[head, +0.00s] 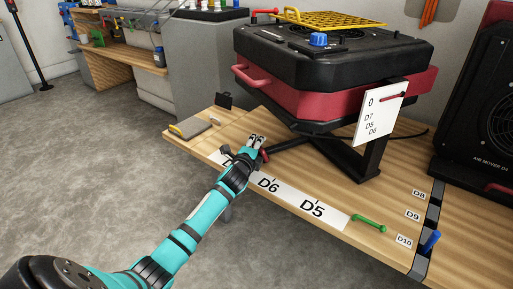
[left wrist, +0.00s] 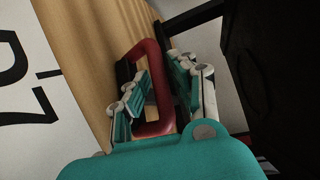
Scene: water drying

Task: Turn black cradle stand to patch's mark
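The black cradle stand (head: 357,158) stands on the wooden bench under a red and black machine (head: 330,65). A black arm (head: 292,145) reaches left from the stand to a red handle (head: 265,155) above the white mark strip. My left gripper (head: 257,139) is at this handle. In the left wrist view the red loop handle (left wrist: 151,128) runs between my open fingers (left wrist: 160,80); firm contact is not visible. The strip (head: 330,221) reads D6 and D5; the mark to their left is mostly hidden by my gripper. A white card (head: 380,116) hangs from the machine with several lines, including D7.
A green handle (head: 369,223) lies at the strip's right end, near labels D8, D9 and D10. A blue peg (head: 431,242) stands at the bench's right gap. A grey and yellow block (head: 190,127) lies at the left end. Another black air mover (head: 490,110) stands right.

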